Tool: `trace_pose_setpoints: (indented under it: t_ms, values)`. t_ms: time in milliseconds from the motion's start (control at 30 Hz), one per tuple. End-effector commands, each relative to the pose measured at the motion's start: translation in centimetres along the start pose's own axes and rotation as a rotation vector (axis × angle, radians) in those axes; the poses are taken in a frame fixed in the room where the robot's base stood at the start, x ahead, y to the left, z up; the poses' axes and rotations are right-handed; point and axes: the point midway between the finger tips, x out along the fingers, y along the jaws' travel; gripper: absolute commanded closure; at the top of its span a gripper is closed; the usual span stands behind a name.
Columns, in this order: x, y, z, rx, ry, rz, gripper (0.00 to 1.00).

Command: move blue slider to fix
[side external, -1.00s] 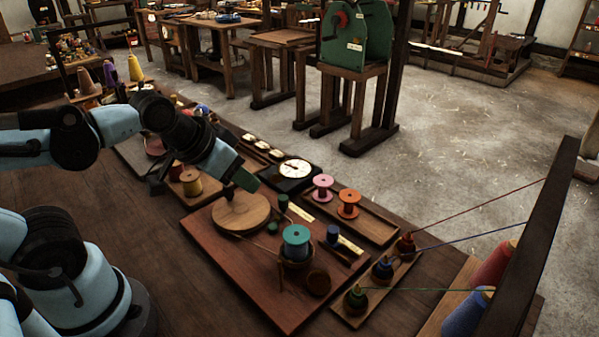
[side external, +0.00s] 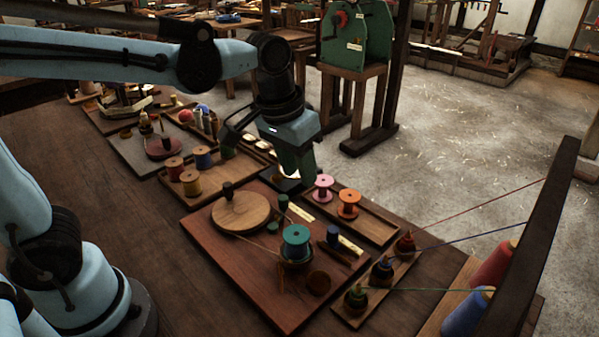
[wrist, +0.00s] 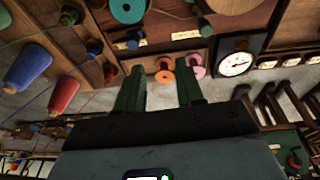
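The blue slider (side external: 333,236) is a small dark blue upright peg on the reddish board (side external: 215,243). It stands beside a pale label strip (side external: 351,245), whose lettering is too small to read. The slider also shows in the wrist view (wrist: 133,40), left of and beyond my fingers. My gripper (side external: 294,170) is raised above the back edge of the board, near the clock, clear of the slider. In the wrist view its two green fingers (wrist: 160,78) are apart with nothing held between them.
A teal spool (side external: 296,238), a round wooden disc (side external: 240,212) with a dark knob and a dark green peg (side external: 283,202) share the board. Pink (side external: 323,186) and orange (side external: 348,203) spools stand behind. Threads run right from several small bobbins (side external: 382,268).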

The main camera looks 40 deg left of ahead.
Motion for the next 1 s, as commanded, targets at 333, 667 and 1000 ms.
trace_pose_setpoints:
  t_ms: [333,667,1000]
  values:
    - [2.4,5.3,-2.6,0.002,-0.199,-0.04,0.63]
    - [3.9,5.9,-2.6,0.0,-0.227,-0.049,0.63]
    - [8.1,5.6,-1.6,0.0,-0.226,-0.049,0.63]
